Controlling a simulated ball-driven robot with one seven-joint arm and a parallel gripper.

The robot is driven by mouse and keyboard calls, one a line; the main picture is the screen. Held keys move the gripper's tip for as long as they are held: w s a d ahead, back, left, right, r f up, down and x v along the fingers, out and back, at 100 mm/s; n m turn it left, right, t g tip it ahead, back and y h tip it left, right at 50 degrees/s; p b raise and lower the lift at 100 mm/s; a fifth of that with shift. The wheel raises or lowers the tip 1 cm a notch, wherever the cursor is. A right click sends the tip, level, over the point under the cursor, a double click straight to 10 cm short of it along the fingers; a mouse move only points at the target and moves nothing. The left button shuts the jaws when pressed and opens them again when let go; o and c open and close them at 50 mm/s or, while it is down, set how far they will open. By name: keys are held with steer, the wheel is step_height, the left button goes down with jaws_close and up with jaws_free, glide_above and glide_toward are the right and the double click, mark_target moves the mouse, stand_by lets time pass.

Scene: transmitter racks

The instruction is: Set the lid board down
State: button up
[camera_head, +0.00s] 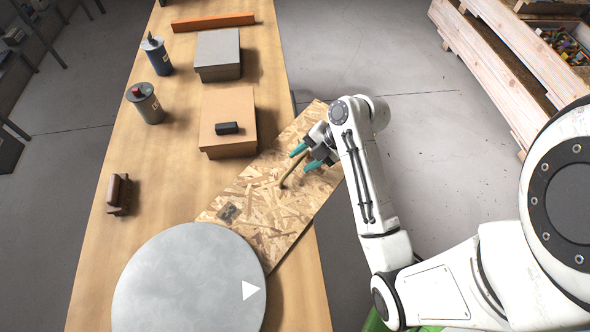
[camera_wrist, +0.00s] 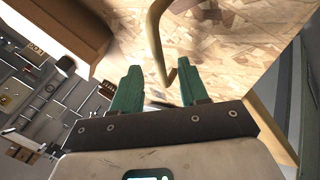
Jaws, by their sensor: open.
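The lid board (camera_head: 250,191) is a speckled chipboard panel with a bent, bar-like tan handle (camera_head: 292,171). It lies diagonally on the wooden table, its upper right end past the table's right edge. My gripper (camera_head: 306,157) is over that end with its green fingers apart. In the wrist view the handle (camera_wrist: 157,45) rises between and beyond the open fingers of my gripper (camera_wrist: 158,84); I see no finger closed on it. The board (camera_wrist: 225,40) fills the upper part of that view. The arm hides part of its far end.
A round grey disc (camera_head: 185,285) with a white triangle is close to the board's lower left end. A wooden crate (camera_head: 505,60) is at upper right.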

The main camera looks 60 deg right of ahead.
steer(key=shift+x, duration=0.95)
jaws_close()
stand_by(0.7)
